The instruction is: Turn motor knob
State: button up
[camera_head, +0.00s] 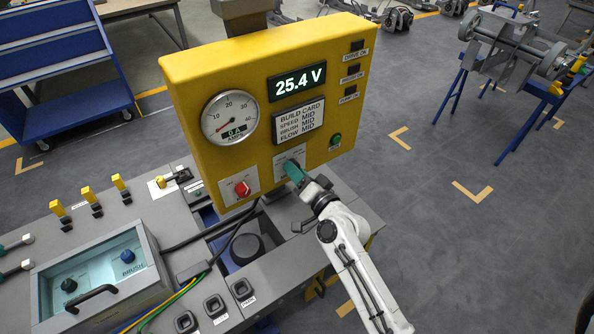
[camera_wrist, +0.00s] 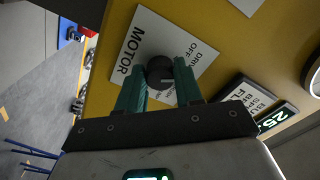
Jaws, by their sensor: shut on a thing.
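The motor knob (camera_wrist: 160,70) is a dark round knob on a white plate (camera_wrist: 140,38) marked MOTOR, with the words DRIVE and OFF beside it, on the yellow panel. My gripper (camera_wrist: 160,80) has its two teal fingers on either side of the knob, shut on it in the wrist view. The knob's pointer direction cannot be made out.
The panel carries a gauge (camera_head: 230,117) near zero, a 25.4 V display (camera_head: 297,81), a build card (camera_head: 298,121), a red knob (camera_head: 242,188), a green button (camera_head: 335,139) and dark lamps (camera_head: 353,69). A grey bench (camera_head: 185,225) with cables lies below.

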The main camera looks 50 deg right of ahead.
jog(key=shift+m, duration=0.6)
jog(key=o, duration=1)
jog(key=shift+o, duration=0.2)
jog(key=shift+s, duration=0.1)
jog(key=b+v, duration=0.3)
jog(key=v, duration=0.7)
jog(key=shift+s, duration=0.35)
